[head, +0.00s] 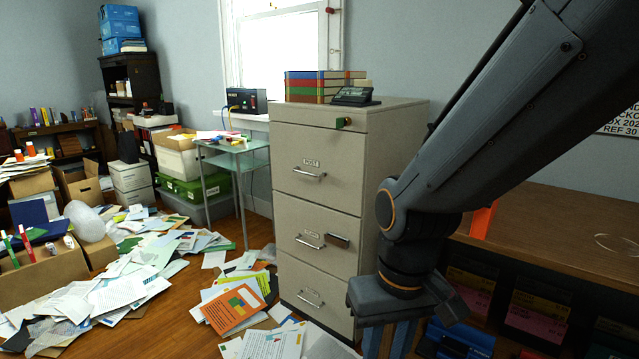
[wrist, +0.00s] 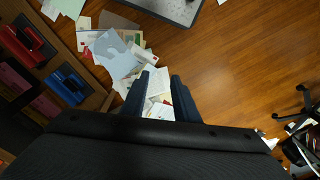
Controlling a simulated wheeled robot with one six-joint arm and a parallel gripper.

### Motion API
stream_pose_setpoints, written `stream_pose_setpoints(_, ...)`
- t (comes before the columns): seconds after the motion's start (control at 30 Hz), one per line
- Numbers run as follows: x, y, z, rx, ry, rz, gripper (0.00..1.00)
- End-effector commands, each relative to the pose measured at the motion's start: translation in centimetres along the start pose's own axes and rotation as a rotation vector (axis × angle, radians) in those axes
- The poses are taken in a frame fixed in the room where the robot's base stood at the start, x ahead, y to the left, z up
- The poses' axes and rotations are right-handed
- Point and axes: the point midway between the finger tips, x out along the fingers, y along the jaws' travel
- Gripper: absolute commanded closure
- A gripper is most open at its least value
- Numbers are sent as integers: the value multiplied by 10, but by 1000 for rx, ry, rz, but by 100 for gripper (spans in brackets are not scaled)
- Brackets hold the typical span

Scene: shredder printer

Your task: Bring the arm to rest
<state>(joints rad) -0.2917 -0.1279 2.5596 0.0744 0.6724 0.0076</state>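My arm reaches in from the upper right of the head view and bends down at the wrist. My gripper (head: 388,340) points downward in front of the tan filing cabinet (head: 318,205), at its right side in the picture. The lower ends of the fingers are cut off by the frame's bottom edge. In the wrist view my gripper (wrist: 159,82) has its two fingers apart, with nothing between them. Papers and floor show through the gap below.
Loose papers (head: 115,285) cover much of the wooden floor. A wooden shelf unit (head: 560,225) stands close at the right. A glass side table (head: 232,158) stands left of the cabinet. In the wrist view, bare floor (wrist: 245,75) lies right of the fingers.

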Motion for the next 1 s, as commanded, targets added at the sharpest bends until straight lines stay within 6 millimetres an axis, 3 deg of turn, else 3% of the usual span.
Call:
stream_pose_setpoints(0.03, -18, 6, 4, 22, -4, 5, 72)
stream_pose_setpoints(0.53, -106, 65, 31, 190, -24, 40, 72)
stream_pose_setpoints(0.7, -121, 77, 38, 225, -28, 46, 72)
stream_pose_setpoints(1.0, -123, 82, 40, 235, -29, 48, 72)
